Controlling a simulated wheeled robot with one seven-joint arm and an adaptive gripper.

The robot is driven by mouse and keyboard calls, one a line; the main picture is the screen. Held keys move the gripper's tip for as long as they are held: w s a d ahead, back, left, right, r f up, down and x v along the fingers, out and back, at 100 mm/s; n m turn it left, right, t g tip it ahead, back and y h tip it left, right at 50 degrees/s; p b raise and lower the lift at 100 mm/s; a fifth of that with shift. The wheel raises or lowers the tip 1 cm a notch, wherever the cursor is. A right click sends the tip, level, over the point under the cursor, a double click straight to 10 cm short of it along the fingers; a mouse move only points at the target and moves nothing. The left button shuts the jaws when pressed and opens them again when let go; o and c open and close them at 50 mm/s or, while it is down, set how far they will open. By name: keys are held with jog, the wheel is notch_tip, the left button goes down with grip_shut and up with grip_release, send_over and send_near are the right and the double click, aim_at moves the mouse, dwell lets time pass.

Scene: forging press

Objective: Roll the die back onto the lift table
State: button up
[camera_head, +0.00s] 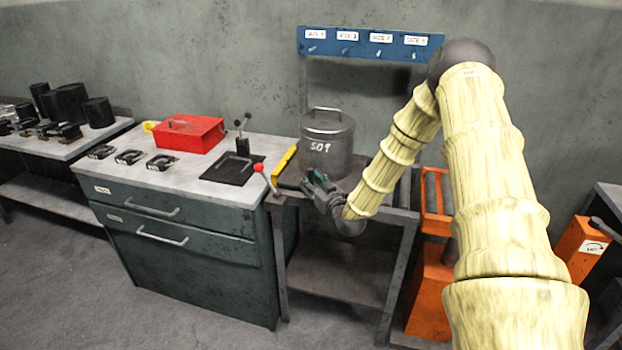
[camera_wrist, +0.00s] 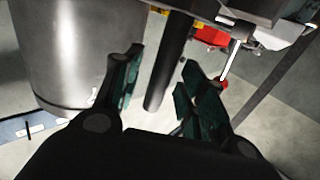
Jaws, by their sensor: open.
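A grey metal cylinder marked 509 (camera_head: 327,145), with a handle on top, stands upright on a dark metal stand (camera_head: 335,272). It also fills the upper left of the wrist view (camera_wrist: 75,55). I cannot tell whether it is the die. My gripper (camera_head: 313,185) is open in front of the cylinder, low beside the stand's top. In the wrist view, a dark round bar (camera_wrist: 168,65) lies between the open fingers (camera_wrist: 161,60); contact is unclear. An orange frame with rollers (camera_head: 436,190) above an orange body (camera_head: 429,295), possibly the lift table, is partly hidden behind my arm.
A red-knobbed lever (camera_head: 259,168) and a yellow bar (camera_head: 284,165) are left of my gripper. A workbench (camera_head: 185,240) bears a red toolbox (camera_head: 188,133) and clamps. A blue hook rail (camera_head: 345,41) stands behind. An orange post (camera_head: 580,245) is at right. Floor at left is clear.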

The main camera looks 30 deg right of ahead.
jog(key=shift+w, duration=0.6)
grip_shut()
jog(key=shift+d+f, duration=0.1)
